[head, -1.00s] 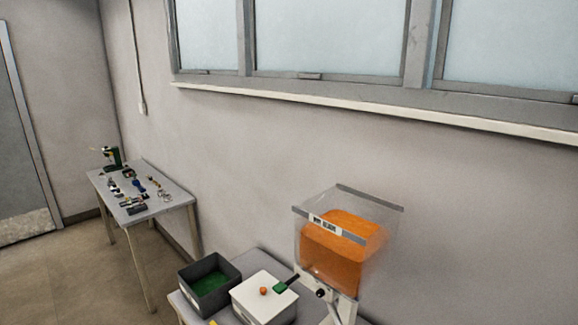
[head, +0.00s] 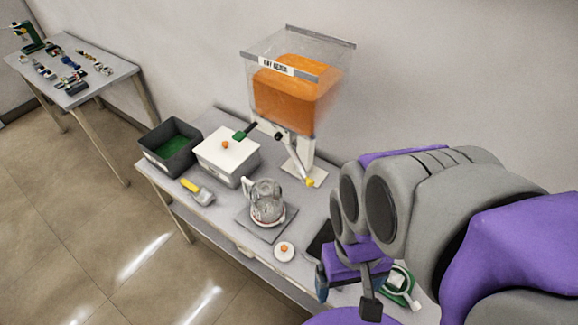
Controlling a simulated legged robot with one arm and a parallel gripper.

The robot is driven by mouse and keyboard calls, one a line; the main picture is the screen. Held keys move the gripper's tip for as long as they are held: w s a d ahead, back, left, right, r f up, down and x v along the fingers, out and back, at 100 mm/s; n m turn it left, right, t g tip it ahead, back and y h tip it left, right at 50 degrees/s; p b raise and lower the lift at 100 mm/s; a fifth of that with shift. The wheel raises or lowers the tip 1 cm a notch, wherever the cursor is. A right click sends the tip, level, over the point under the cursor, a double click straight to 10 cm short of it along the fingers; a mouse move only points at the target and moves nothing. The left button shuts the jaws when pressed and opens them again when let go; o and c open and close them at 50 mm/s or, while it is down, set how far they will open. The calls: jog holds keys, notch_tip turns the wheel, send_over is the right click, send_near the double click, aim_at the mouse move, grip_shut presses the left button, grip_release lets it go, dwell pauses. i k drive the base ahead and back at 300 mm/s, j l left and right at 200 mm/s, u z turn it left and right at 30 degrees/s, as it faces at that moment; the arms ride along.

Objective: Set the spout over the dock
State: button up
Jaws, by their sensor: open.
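A clear bin dispenser (head: 293,95) with orange contents stands at the back of the table. Its slanted spout (head: 295,163) ends in a yellow tip (head: 310,183) above a pale base plate. A clear glass pot (head: 265,203) stands upright on a grey square pad (head: 244,224) in front of the dispenser. A dark flat pad (head: 319,243) lies to its right, partly hidden by my arm. I cannot tell which pad is the dock. My gripper (head: 346,293) is open, low at the table's front right, apart from the pot and dispenser.
A white box (head: 228,160) with a green scoop (head: 240,135) stands beside a dark bin (head: 171,148). A yellow-handled tool (head: 197,191), a round white lid (head: 284,252) and a green-and-white item (head: 400,287) lie nearer. A side table (head: 75,68) stands far left; open floor lies between.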

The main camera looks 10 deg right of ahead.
aim_at(306, 181)
jog(key=k+j+z, duration=0.2)
jog(key=z, duration=0.2)
jog(key=k+z, duration=0.4)
